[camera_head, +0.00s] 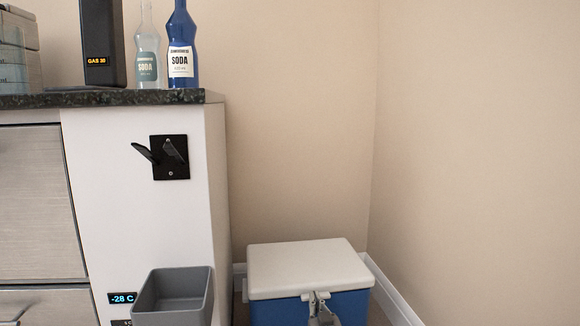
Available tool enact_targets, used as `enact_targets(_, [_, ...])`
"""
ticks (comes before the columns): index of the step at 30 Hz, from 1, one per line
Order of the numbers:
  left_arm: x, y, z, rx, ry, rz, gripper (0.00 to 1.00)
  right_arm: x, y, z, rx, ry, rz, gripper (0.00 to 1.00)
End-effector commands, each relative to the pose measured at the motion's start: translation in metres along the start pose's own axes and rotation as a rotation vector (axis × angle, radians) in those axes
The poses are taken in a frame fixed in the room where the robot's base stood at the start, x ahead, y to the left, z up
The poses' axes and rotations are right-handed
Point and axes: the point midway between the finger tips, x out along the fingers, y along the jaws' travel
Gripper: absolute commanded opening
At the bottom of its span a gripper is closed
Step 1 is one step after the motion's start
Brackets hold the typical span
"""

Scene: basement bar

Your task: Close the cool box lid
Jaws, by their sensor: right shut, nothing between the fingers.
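The cool box has a blue body (351,306) and an off-white lid (305,268). It stands low in the corner, right of the counter, and its lower part is cut off by the picture's edge. The lid lies flat over the body, and I see no gap along the visible front edge. My right gripper (317,297) is at the front of the box, close to the lid's front edge. Its fingers are shut with nothing between them. I cannot tell whether they touch the box. My left gripper does not show clearly.
A counter with a dark stone top (120,98) stands at the left. It carries a clear soda bottle (147,66) and a blue soda bottle (181,55). A grey open bin (175,318) and a black wall fitting (170,172) are at its side. Walls enclose the box behind and right.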

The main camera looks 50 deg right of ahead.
Motion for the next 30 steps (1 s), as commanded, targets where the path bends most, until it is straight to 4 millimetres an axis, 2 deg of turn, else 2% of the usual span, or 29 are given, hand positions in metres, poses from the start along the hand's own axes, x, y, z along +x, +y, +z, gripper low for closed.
enact_targets(4, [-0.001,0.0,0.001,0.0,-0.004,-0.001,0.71,0.0,0.0,-0.003,-0.001,0.001,-0.001,0.0])
enact_targets(8, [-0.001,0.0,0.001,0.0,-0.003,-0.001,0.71,0.001,0.001,-0.017,-0.004,0.004,-0.001,0.0])
enact_targets(15, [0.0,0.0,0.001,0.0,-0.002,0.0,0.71,0.003,0.0,-0.063,-0.004,0.006,-0.002,0.0])
enact_targets(21, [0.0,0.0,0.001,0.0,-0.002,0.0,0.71,0.004,0.0,-0.091,-0.002,0.002,-0.001,0.0])
enact_targets(24, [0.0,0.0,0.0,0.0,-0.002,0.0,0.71,0.004,0.0,-0.098,-0.001,0.001,-0.001,0.0])
enact_targets(30, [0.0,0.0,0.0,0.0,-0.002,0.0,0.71,0.005,0.0,-0.099,-0.001,-0.001,0.0,0.0])
